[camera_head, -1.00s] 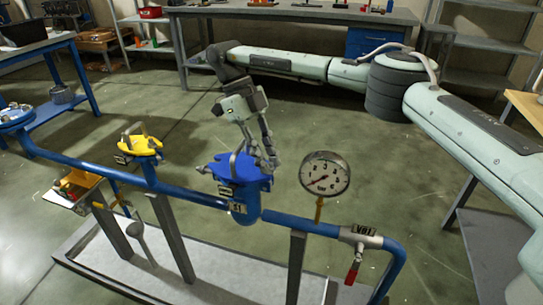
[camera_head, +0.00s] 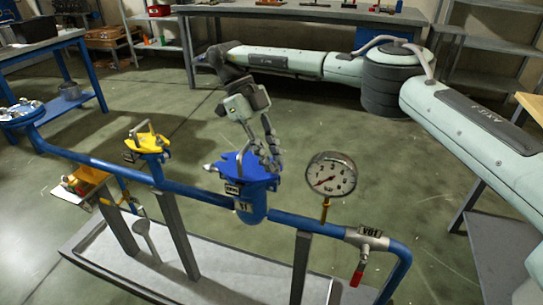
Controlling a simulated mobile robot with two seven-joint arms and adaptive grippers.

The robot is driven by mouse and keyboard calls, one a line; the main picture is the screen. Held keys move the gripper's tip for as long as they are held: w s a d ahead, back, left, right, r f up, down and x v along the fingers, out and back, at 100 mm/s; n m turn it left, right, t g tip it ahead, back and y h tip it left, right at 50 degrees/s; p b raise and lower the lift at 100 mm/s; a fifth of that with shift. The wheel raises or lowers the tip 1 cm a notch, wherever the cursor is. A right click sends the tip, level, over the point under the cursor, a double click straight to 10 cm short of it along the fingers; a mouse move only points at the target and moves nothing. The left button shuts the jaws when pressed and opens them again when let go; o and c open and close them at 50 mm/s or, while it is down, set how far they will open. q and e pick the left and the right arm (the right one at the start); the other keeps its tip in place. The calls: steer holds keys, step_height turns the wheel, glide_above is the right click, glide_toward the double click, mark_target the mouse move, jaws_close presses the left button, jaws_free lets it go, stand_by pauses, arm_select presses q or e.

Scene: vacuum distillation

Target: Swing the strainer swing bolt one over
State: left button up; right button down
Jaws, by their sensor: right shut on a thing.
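The blue strainer (camera_head: 253,205) stands in the blue pipe line, with a blue lid (camera_head: 245,167) and a small tag on its front. A grey swing bolt (camera_head: 212,167) sticks out to the left of the lid. My right gripper (camera_head: 268,160) reaches down from above at the lid's right side. Its fingers are closed in on something small at the lid's edge, which they mostly hide; it looks like a part of the strainer's lid fastening. My left gripper does not show.
A pressure gauge (camera_head: 330,175) stands close to the right of the strainer. A valve with a red handle (camera_head: 357,274) hangs farther right. A yellow-topped fitting (camera_head: 147,143) is on the pipe to the left. A grey tray (camera_head: 215,288) lies below.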

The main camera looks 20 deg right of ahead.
steer(key=c, duration=1.6)
jaws_free()
steer(key=shift+a, duration=0.35)
steer(key=shift+c, duration=0.2)
steer(key=shift+d, duration=0.2)
steer(key=shift+v, duration=3.8)
steer(key=shift+s+a, duration=0.1)
